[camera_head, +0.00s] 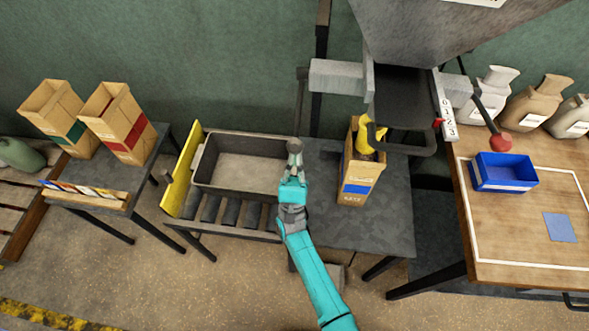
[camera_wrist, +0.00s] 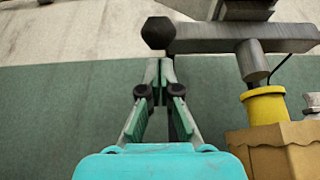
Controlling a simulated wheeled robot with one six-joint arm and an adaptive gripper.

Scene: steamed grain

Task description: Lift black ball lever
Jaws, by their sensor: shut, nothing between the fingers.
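A black ball knob (camera_wrist: 158,32) shows in the wrist view, in front of the left end of a grey horizontal bar. My gripper (camera_wrist: 160,72) is shut and empty. Its fingertips appear just below the ball in that view, with a small gap in the picture; I cannot tell the distance in depth. In the head view my gripper (camera_head: 294,150) is over the right end of a grey tray.
A grey hopper (camera_head: 440,25) hangs above a yellow spout (camera_head: 370,138) and a paper sack (camera_head: 360,175), right of my gripper. A red ball lever (camera_head: 501,142) and blue bin (camera_head: 503,172) are farther right. The grey tray (camera_head: 199,160) sits on rollers, left.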

